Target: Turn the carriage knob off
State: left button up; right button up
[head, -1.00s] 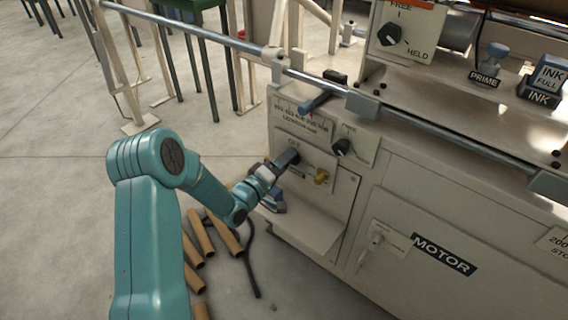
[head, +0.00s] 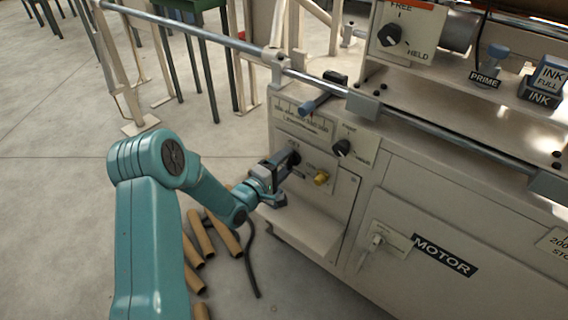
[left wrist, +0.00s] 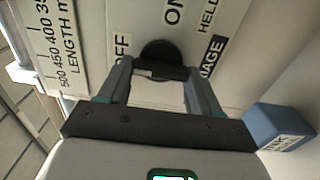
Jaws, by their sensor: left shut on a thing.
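The carriage knob (head: 294,158) is a black round knob on the cream panel at the machine's left end. In the left wrist view the knob (left wrist: 160,48) shows its dark disc and grip bar, with OFF printed on its left and ON above right. A black label ending in "AGE" is partly visible at its right. My left gripper (head: 284,163) is shut on the knob, one finger at each side of the bar in the left wrist view (left wrist: 158,75). The exact pointing of the knob is hard to tell. My right gripper is not in view.
A yellow knob (head: 321,178) sits just right of the carriage knob, and another black knob (head: 342,147) is above right. A length scale (head: 303,120) is above. A steel rail (head: 435,125) crosses over the panel. Cardboard tubes (head: 201,232) lie on the floor below.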

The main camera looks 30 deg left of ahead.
pick_arm(q)
jog(key=o, duration=1.1)
jog(key=shift+c, duration=0.2)
jog(key=s+a+p, duration=0.1)
jog(key=s+p, duration=0.1)
jog(key=s, duration=1.4)
jog(key=shift+s+a, duration=0.15)
